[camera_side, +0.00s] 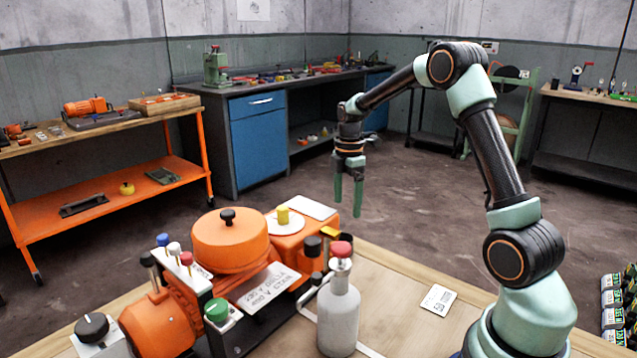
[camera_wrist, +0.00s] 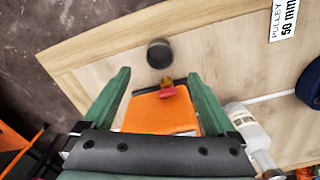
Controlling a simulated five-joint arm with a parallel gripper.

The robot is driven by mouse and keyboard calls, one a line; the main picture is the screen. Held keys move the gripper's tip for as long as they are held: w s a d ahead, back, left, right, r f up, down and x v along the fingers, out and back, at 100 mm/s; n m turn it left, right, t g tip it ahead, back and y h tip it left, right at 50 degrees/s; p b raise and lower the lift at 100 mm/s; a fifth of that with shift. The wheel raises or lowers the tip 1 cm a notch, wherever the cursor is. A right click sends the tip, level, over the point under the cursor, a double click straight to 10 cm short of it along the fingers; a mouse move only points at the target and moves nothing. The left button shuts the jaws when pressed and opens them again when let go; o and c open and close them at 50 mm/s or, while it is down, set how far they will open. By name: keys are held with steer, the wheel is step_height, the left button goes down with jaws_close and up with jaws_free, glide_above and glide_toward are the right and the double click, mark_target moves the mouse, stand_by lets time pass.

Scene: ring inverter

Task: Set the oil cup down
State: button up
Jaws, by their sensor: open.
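My gripper (camera_side: 348,205) hangs with its green fingers pointing down, beyond the orange machine and above the far part of the bench in the side view. In the wrist view my gripper (camera_wrist: 159,76) is spread wide with nothing between its fingers. A dark, round, cup-like piece (camera_wrist: 160,53) stands on the wood just past the fingertips, apart from both. It looks to be the oil cup.
The orange machine (camera_side: 230,240) fills the bench's left side. A grey bottle with a red cap (camera_side: 339,310) stands in front, and a white bottle (camera_wrist: 245,125) shows right of my fingers. A red knob (camera_wrist: 167,90) sits near the fingers. Bare wood lies around the label (camera_wrist: 283,18).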

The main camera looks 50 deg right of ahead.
steer(key=s+a+r+m+t, duration=0.2)
steer(key=s+a+r+m, duration=0.25)
steer(key=a+r, duration=0.55)
steer(key=s+a+r+m+t, duration=0.1)
steer(key=s+a+m+t, duration=0.2)
steer(key=s+a+m, duration=0.6)
steer(key=shift+s+a+r+t, duration=0.3)
steer(key=shift+s+a+r, duration=0.1)
steer(key=shift+a, duration=0.25)
